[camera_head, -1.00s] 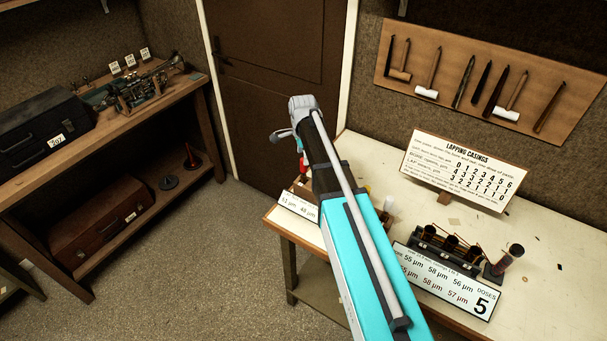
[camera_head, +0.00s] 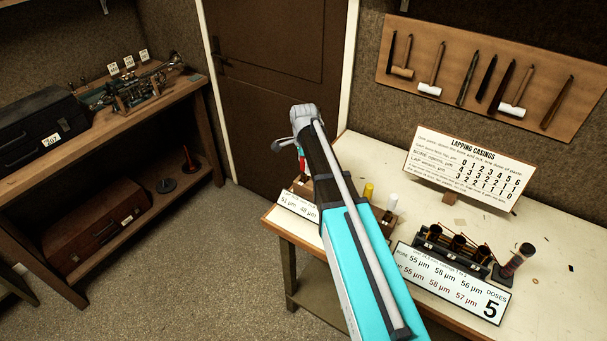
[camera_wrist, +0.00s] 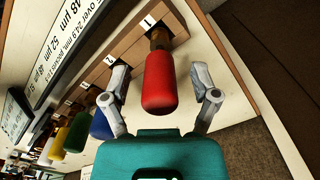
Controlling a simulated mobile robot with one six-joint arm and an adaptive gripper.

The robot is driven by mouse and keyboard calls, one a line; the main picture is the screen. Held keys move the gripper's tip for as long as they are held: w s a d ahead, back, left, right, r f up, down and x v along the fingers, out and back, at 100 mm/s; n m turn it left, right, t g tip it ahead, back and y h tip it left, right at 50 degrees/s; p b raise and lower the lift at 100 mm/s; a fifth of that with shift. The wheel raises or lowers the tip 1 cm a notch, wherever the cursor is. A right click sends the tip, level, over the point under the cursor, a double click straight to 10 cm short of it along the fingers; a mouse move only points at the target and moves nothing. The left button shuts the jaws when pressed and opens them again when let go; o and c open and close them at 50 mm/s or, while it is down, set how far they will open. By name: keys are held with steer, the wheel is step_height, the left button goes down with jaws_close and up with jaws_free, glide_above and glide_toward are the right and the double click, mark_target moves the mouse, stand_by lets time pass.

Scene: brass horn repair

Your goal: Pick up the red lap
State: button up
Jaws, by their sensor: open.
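The red lap (camera_wrist: 160,82) has a red rounded handle and a brass-coloured end. In the wrist view it stands in the numbered wooden rack (camera_wrist: 124,44) at the place marked 1. My gripper (camera_wrist: 170,84) is open, with one finger on each side of the red handle and a visible gap at both sides. In the head view a small part of the red lap (camera_head: 302,164) shows just below my gripper (camera_head: 296,150), and my arm hides much of the rack.
Blue (camera_wrist: 101,125), green (camera_wrist: 77,133) and yellow (camera_wrist: 58,144) handles stand in line beside the red one. A lettered sign (camera_wrist: 52,60) runs along the rack. The casing block (camera_head: 452,250) and a doses sign (camera_head: 450,283) are farther right on the bench.

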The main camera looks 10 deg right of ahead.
stand_by(0.4)
jaws_close()
